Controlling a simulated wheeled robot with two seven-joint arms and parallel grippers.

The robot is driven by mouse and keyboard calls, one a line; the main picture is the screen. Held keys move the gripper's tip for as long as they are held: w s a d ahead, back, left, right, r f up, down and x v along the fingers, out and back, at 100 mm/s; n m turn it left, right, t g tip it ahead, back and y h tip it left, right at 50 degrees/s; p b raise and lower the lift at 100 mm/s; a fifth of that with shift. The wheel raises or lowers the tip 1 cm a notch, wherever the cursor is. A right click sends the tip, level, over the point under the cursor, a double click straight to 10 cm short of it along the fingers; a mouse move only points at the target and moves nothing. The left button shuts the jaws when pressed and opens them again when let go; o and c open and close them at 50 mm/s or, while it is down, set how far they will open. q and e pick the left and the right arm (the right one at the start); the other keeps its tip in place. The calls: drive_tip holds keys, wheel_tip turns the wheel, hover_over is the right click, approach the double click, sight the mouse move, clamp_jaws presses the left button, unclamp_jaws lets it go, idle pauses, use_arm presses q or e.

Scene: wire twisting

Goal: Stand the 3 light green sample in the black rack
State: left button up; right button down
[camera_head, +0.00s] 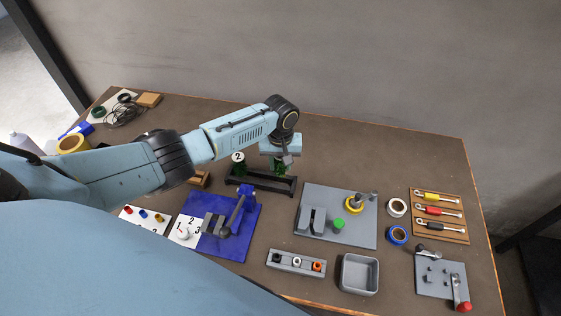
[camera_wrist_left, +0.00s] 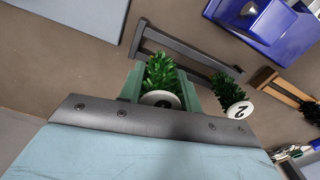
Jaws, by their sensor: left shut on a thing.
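The black rack (camera_head: 262,190) lies near the middle of the table and also shows in the left wrist view (camera_wrist_left: 190,69). A green bristly sample with a white disc top marked 2 (camera_head: 238,157) stands upright at the rack's left end; its bristles show in the left wrist view (camera_wrist_left: 226,84). My left gripper (camera_head: 280,160) is shut on another green bristly sample (camera_wrist_left: 162,72), over the rack's right part. This sample's white top faces the wrist; its number is not readable. I cannot tell whether its lower end touches the rack. My right gripper is out of view.
A blue plate with a lever (camera_head: 245,237) lies in front of the rack. A grey plate with a yellow ring (camera_head: 318,232) is to its right. A wooden block (camera_head: 199,179) is left of the rack. A grey tray (camera_head: 360,274) stands front right. The table behind the rack's right side is clear.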

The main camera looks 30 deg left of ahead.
sight(280, 172)
use_arm(q)
drive_tip(key=shift+p, duration=0.4)
idle(0.5)
drive_tip(key=shift+f+b, duration=1.6)
drive_tip(key=shift+f, duration=0.6)
drive_tip(key=o, duration=1)
drive_tip(key=shift+r, duration=0.1)
wheel_tip(280, 172, up, 13)
drive_tip(key=shift+r+p, duration=0.15)
drive_tip(key=shift+p, duration=0.8)
